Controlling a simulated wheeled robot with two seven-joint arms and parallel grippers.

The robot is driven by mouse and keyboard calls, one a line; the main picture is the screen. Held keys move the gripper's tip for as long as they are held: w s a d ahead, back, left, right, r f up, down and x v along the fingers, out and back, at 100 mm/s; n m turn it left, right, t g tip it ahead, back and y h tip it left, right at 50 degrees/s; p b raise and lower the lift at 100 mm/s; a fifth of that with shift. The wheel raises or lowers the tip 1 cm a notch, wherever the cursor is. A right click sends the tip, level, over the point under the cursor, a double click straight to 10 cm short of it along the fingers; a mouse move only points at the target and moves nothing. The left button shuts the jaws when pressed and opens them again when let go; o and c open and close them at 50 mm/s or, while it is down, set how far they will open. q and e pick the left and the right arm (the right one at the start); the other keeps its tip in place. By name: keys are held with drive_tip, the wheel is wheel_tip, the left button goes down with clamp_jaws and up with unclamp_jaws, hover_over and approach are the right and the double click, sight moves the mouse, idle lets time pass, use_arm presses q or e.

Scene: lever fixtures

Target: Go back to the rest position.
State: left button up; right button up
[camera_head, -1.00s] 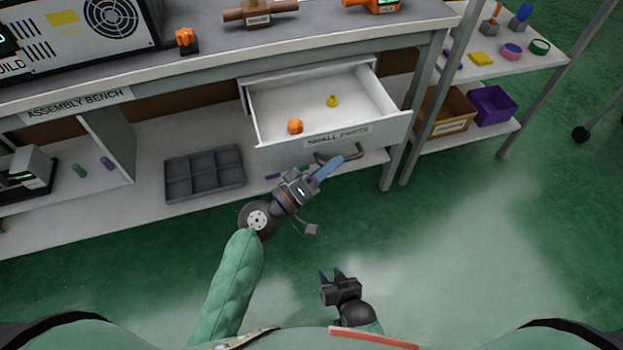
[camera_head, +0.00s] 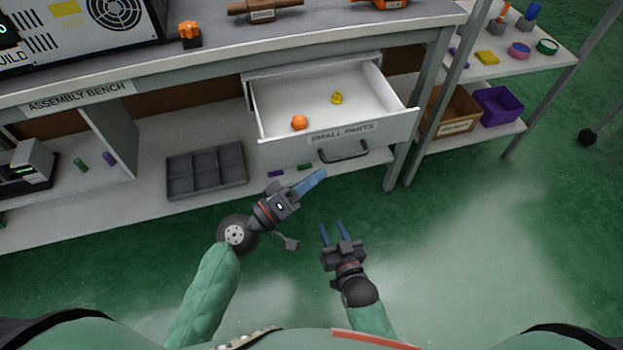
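The SMALL PARTS drawer (camera_head: 366,131) under the assembly bench stands open. An orange round part (camera_head: 299,122) and a small yellow part (camera_head: 337,98) lie in it. My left gripper (camera_head: 316,180) is just below and left of the drawer's dark handle (camera_head: 344,152), apart from it in the picture. Its blue fingers overlap from this angle, so I cannot tell if they are open; I see nothing held. My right gripper (camera_head: 331,231) is lower, over the green floor, its two blue fingers apart and empty.
A grey divided tray (camera_head: 207,171) sits on the lower shelf, with small purple (camera_head: 275,173) and green (camera_head: 305,167) pieces to its right. A brown box (camera_head: 455,110) and a purple bin (camera_head: 499,105) stand on the right rack. The floor (camera_head: 480,230) at right is clear.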

drive_tip(key=shift+w+r, duration=0.1)
drive_tip(key=shift+r, duration=0.2)
idle(0.4)
